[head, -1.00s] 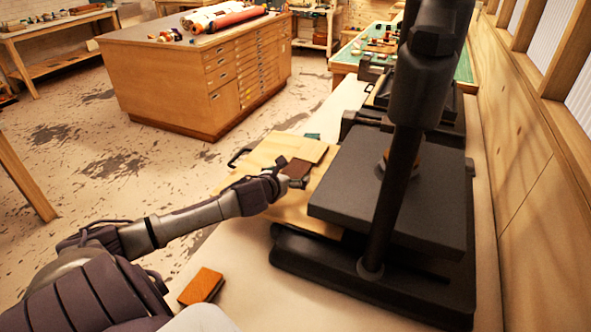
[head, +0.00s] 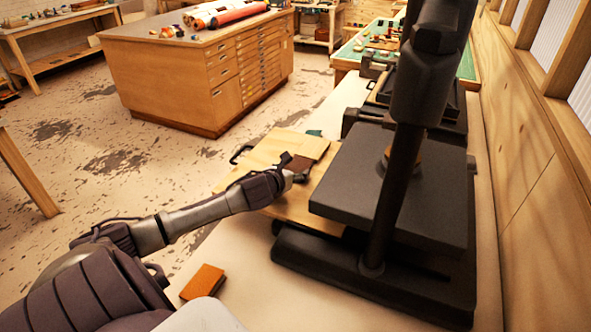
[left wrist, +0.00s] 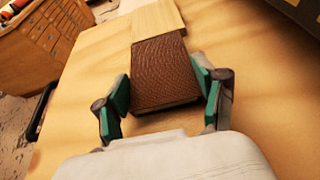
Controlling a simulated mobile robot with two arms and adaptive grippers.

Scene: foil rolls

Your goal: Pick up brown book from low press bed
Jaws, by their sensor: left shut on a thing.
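The brown book (head: 304,166) has a dark, grained leather cover. It is over the pale wooden bed (head: 312,205) of the black press, beside a light wooden block (head: 311,147). My left gripper (head: 293,169) is at the book's near end in the head view. Whether the book is clear of the bed I cannot tell. My right gripper is not in view.
The black press's thick plate (head: 390,185) and column (head: 400,190) stand close to the right of the book. An orange-brown book (head: 203,282) lies on the near table. A wooden drawer cabinet (head: 200,80) stands across the floor at the back left.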

